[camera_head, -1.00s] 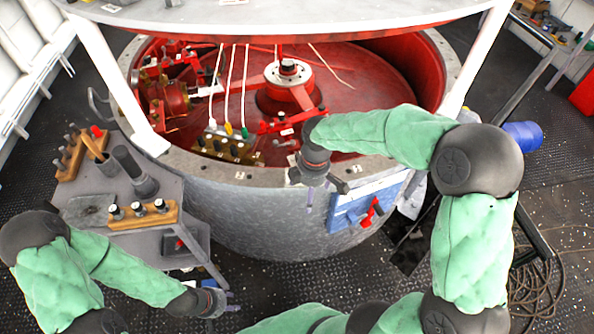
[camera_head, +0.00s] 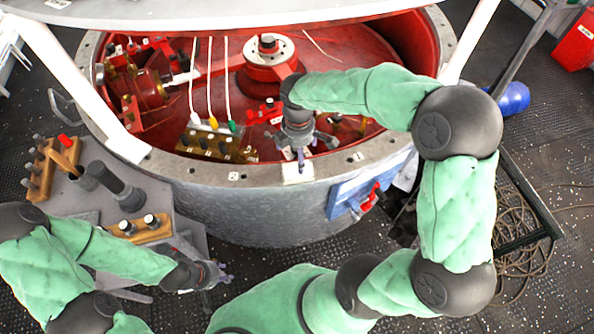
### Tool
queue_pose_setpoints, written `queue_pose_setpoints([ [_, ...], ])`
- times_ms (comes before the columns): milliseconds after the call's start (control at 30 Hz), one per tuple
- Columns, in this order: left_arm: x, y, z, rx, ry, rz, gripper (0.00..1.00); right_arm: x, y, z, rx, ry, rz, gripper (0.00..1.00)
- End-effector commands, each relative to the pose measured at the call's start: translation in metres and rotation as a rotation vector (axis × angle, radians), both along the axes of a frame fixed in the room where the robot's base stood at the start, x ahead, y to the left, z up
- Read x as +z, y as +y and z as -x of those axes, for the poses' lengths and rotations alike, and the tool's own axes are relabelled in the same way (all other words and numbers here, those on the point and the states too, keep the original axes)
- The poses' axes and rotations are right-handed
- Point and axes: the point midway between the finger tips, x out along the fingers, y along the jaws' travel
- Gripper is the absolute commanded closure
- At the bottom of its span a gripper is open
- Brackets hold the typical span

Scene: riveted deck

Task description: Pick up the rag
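I cannot make out a rag for certain. A pale, cloth-like piece (camera_head: 406,172) hangs at the right of the blue panel on the tub's outer wall. A small white patch (camera_head: 298,172) lies on the tub rim, right below my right gripper (camera_head: 304,150). The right gripper points down over the rim with its fingers spread and nothing visible between them. I cannot tell whether it touches the patch. My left gripper (camera_head: 222,275) is low at the left, in front of the tub, with its fingers apart and empty.
A round metal tub (camera_head: 260,205) with red inner parts fills the middle. A white round top (camera_head: 230,12) on white posts stands above it. A grey side table (camera_head: 165,205) with wooden tool blocks is at left. A coiled cable (camera_head: 520,225) lies on the deck at right.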

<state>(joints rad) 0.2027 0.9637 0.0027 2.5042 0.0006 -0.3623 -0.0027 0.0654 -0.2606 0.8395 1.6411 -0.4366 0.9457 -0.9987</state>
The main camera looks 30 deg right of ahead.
Motion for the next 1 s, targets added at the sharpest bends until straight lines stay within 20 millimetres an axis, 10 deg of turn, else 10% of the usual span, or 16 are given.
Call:
queue_pose_setpoints([
  [833, -0.028, 0.0, -0.001, 0.0, -0.001, 0.0, 0.6, -0.067, 0.003, 0.002, 0.0, -0.001, -0.001, 0.0],
  [1000, -0.028, 0.0, -0.001, 0.0, -0.001, 0.0, 0.6, -0.067, 0.003, 0.002, 0.0, 0.0, -0.001, 0.42],
])
